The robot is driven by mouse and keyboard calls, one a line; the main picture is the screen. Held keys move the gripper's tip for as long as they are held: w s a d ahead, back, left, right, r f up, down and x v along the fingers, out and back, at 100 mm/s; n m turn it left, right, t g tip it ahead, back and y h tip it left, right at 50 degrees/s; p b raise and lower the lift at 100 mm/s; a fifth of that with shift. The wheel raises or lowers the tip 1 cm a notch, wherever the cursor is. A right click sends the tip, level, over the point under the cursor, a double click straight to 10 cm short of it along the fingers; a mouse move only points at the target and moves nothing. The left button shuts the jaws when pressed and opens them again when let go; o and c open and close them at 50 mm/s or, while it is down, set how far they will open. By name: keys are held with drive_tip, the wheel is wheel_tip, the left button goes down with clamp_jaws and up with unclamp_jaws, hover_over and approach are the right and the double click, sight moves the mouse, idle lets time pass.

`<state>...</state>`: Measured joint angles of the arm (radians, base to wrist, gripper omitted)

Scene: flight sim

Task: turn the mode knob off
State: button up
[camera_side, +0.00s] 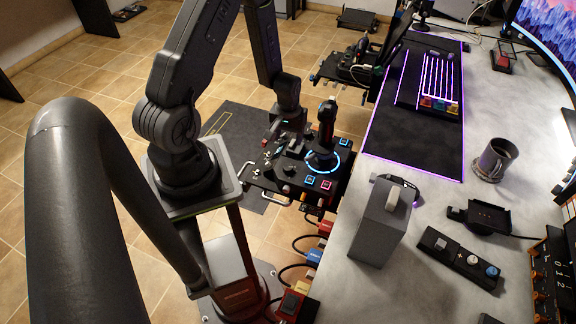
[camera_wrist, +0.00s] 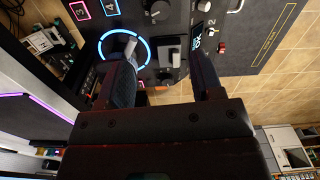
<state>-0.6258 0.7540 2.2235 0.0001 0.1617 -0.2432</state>
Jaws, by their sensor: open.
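The black control panel (camera_side: 300,170) stands beside the desk, with a joystick (camera_side: 326,128) inside a glowing blue ring. My gripper (camera_side: 283,138) is low over the panel's left part, left of the joystick. In the wrist view my gripper (camera_wrist: 164,66) is open, with its two dark fingers apart and pointing at the panel. A grey lever-like part (camera_wrist: 172,50) shows between the fingers. A round dark knob (camera_wrist: 157,9) shows at the top, beyond the fingertips. I cannot tell which control is the mode knob, or its setting. Contact with the panel is not clear.
The blue ring (camera_wrist: 124,47) is close to the left finger in the wrist view. Small switches (camera_wrist: 221,47) sit to the right. The desk (camera_side: 410,230) carries a grey box (camera_side: 384,224), a mug (camera_side: 494,160) and a keyboard (camera_side: 436,82). Tiled floor is open left of the panel.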

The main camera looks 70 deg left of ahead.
sight(288, 167)
wheel_tip(288, 167, down, 14)
idle(0.6)
drive_tip(key=c, duration=0.9)
